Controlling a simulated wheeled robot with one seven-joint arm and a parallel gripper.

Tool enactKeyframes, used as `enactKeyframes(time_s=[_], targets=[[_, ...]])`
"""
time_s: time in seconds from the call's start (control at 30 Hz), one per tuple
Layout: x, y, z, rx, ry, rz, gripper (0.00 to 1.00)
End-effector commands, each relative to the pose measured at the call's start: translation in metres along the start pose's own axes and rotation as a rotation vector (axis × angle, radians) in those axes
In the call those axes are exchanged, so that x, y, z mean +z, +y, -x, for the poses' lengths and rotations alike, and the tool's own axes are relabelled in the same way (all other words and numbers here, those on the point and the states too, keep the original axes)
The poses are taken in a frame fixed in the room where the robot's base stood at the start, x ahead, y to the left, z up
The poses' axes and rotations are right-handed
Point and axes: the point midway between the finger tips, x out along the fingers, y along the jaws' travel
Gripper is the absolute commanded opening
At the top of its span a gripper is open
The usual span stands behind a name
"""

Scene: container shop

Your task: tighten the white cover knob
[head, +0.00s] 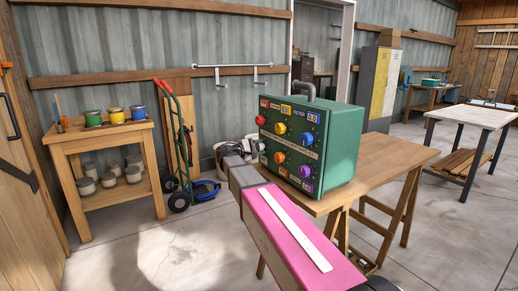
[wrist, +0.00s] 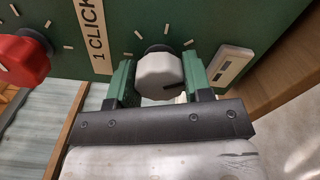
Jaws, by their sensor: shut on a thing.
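The white cover knob (wrist: 158,75) sits on the green panel in the wrist view, with a dark pointer mark on its face. Pale tick marks ring it. My gripper (wrist: 160,82) has its two green fingers on either side of the knob and is shut on it. The knob is still against the panel. In the head view the green control box (head: 338,140) stands on a wooden table, and my arm reaches its left side. The white knob cannot be made out there.
A red knob (wrist: 24,60) and a "1 CLICK" label (wrist: 101,37) are left of the white knob. A small pale plate (wrist: 231,65) is close on its right. The wooden table (head: 390,158) has bare top right of the box. A hand truck (head: 176,140) stands behind left.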

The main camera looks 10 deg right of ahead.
Motion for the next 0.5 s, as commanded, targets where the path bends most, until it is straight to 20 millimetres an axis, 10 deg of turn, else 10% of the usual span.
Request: enactKeyframes(time_s=[0.5], targets=[[0.0003,-0.0009,0.0002,-0.002,-0.001,-0.412,0.22]])
